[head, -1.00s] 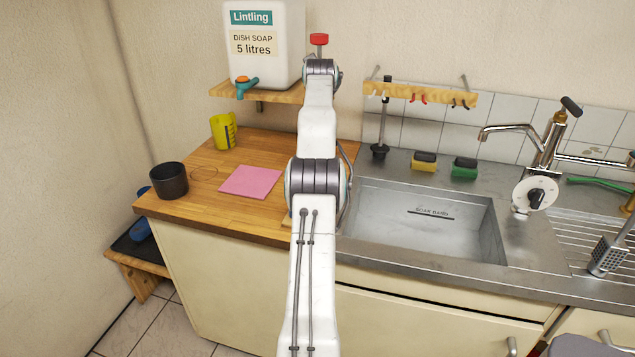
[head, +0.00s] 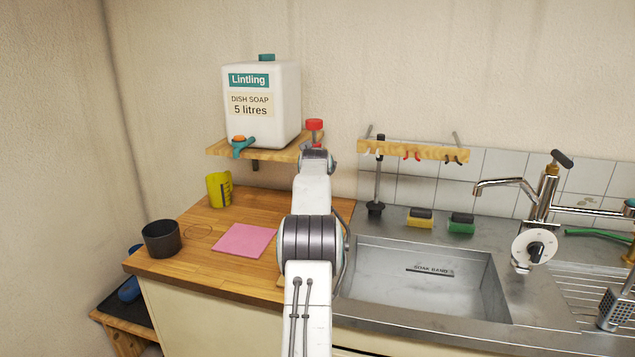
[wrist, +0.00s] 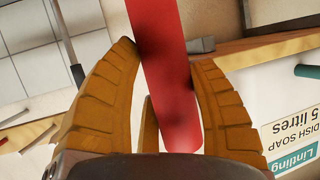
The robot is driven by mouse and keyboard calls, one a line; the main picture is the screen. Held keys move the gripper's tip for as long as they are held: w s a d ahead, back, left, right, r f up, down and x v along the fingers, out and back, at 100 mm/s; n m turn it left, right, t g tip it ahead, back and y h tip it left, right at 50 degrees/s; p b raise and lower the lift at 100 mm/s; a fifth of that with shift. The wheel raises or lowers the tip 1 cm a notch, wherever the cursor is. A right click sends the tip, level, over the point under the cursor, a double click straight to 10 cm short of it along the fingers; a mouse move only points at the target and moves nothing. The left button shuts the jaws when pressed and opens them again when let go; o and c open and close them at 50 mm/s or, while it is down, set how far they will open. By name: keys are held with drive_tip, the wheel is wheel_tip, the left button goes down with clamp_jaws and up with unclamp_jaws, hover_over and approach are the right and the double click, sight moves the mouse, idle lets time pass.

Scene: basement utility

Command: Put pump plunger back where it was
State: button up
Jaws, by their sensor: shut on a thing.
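The lower part and the fingers are hidden behind my wrist there.
A white dish soap jug (head: 283,105) with a teal tap stands on the shelf (head: 222,148). A yellow cup (head: 219,190), dark pot (head: 161,239) and pink cloth (head: 243,240) are on the worktop. Two sponges stand behind the steel sink (head: 425,285), left of the tap (head: 538,200).

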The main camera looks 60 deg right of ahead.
drive_tip(key=shift+f, duration=1.9)
drive_tip(key=shift+f+b, duration=0.15)
drive_tip(key=shift+b, duration=0.2)
drive_tip(key=o, duration=1.2)
drive_tip(key=shift+f, duration=0.15)
drive_tip(key=shift+o, duration=0.2)
